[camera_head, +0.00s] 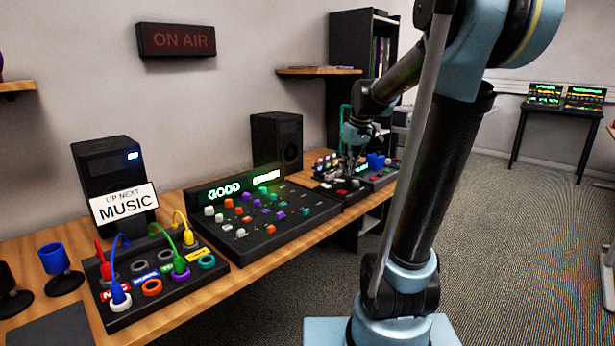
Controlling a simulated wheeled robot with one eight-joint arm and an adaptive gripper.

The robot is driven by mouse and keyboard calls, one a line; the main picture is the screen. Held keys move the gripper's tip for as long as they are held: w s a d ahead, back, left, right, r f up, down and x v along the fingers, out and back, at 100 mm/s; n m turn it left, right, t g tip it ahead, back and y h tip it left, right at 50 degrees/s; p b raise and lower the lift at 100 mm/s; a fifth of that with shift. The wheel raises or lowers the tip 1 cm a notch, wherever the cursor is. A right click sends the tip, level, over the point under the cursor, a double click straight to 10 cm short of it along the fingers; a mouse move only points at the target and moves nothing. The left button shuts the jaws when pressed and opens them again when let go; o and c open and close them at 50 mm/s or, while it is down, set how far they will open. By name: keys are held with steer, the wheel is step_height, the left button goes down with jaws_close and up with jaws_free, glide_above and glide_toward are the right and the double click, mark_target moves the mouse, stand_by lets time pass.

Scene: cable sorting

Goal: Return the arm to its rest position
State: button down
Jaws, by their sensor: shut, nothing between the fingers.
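My arm rises from its blue base at the front right and bends over toward the desk. My gripper (353,150) is small and far off in the view, over the black device (345,187) at the right end of the desk. It is shut with nothing visible in it. Whether its fingertips touch the device cannot be told. The cable panel (160,312) lies at the near left of the desk, with red, blue, green and yellow cables plugged in along it.
A mixer board (270,238) with colored knobs lies mid-desk. Two black speakers (277,140) and a "MUSIC" sign (124,203) stand behind. A shelf (317,71) juts from the wall near my arm. The carpet at right is open.

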steer(key=s+d+f+m, duration=0.1)
steer(key=s+f+m, duration=0.1)
steer(key=s+f, duration=0.3)
steer(key=s+d+f+m+h, duration=0.1)
steer(key=s+f, duration=0.4)
steer(key=s, duration=0.7)
steer(key=s+d+f+m, duration=0.3)
steer(key=s+f, duration=0.3)
steer(key=s, duration=0.3)
steer(key=shift+s+h, duration=0.15)
steer(key=shift+h, duration=0.15)
steer(key=shift+f, duration=0.1)
steer(key=shift+w+f, duration=0.2)
steer(key=shift+w, duration=0.2)
steer(key=shift+s, duration=0.1)
